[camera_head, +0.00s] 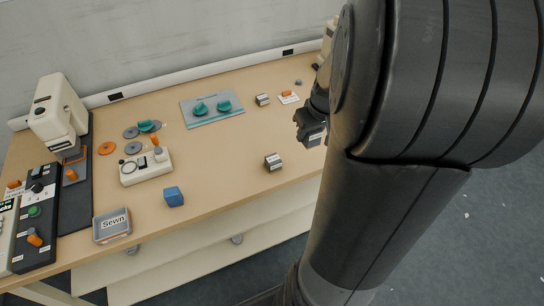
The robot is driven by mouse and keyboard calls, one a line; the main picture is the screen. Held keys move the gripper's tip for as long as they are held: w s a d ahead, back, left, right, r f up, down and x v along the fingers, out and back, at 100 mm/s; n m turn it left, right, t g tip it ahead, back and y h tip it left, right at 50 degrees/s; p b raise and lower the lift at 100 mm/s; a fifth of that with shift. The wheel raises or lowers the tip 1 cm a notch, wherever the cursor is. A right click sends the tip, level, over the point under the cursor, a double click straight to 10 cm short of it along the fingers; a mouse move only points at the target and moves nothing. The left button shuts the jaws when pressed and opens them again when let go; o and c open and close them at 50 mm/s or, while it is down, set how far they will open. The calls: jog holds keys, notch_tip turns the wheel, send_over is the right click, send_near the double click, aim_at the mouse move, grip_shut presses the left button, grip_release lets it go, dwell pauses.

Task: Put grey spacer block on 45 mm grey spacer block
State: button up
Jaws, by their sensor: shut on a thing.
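My gripper (308,122) is at the right of the table, partly hidden behind my own dark arm. It is shut on a grey spacer block (315,139), whose pale label shows below the fingers. A second grey block (273,162) with a white label sits on the table, left of and nearer than the gripper. A third small grey block (262,100) with a label stands farther back. The labels are too small to read, so I cannot tell which block is the 45 mm one. I cannot tell how high the held block is above the table.
A blue block (173,196), a grey "Sewn" tray (112,237) and a white device with an orange knob (147,168) stand at the left. A grey plate (212,117) with teal knobs lies at the back. An orange piece (287,93) lies on a label. The table's middle is clear.

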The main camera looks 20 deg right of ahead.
jog(key=shift+s+d, duration=0.15)
jog(key=shift+s, duration=0.05)
jog(key=w+a+f, duration=0.4)
jog(key=w+a, duration=0.1)
jog(key=w+a+f, duration=0.2)
jog(key=a, duration=0.1)
jog(key=shift+w+f, duration=0.3)
jog(key=shift+f, duration=2)
jog(key=o, duration=1)
jog(key=shift+f, duration=0.15)
jog(key=shift+o, duration=0.3)
